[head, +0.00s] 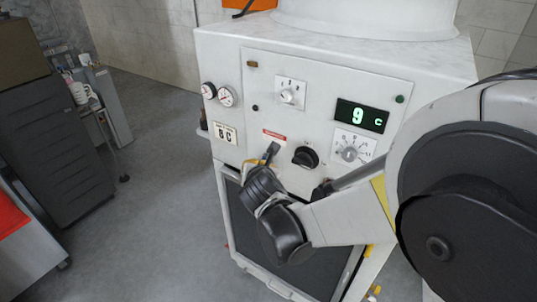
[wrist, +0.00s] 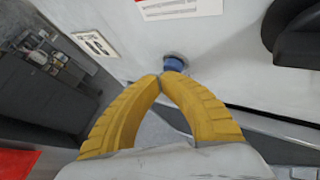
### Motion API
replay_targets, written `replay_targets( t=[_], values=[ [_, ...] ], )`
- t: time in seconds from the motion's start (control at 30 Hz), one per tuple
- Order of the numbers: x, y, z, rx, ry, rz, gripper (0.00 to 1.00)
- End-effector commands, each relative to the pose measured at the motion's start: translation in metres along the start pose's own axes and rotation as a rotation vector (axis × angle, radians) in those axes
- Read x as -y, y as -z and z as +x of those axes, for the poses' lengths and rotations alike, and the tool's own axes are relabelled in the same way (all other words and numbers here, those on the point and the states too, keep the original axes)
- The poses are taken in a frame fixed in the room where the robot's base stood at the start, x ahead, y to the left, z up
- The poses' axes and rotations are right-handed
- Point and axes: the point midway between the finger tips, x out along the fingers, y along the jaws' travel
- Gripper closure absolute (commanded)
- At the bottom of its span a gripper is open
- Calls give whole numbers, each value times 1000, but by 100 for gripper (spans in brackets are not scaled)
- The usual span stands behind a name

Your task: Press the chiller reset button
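The chiller (head: 225,55) is a white cabinet with a front control panel. A small blue button (wrist: 173,65) in a grey collar sits low on the panel in the wrist view, below a red and white label (wrist: 180,9). My gripper's yellow fingers (wrist: 162,77) are shut with their tips together and hold nothing visible. The tips are just below and slightly left of the button in the picture; I cannot tell whether they touch it. In the head view my gripper (head: 255,165) is at the lower panel, and the button is hidden behind it.
A black knob (head: 305,157) is right of my gripper. Above are a green display reading 9 C (head: 361,117), a white dial (head: 352,148) and two gauges (head: 218,95). A dark mesh door (head: 235,215) is below. Grey drawers (head: 60,140) stand left across open floor.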

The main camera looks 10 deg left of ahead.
Motion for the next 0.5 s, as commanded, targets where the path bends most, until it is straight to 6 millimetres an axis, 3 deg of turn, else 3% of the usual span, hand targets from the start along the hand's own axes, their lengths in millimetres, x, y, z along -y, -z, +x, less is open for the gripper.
replay_targets(
  t=[0.5],
  values=[
    [-7, 8, -10, 0, -1, -1, 100]
  ],
)
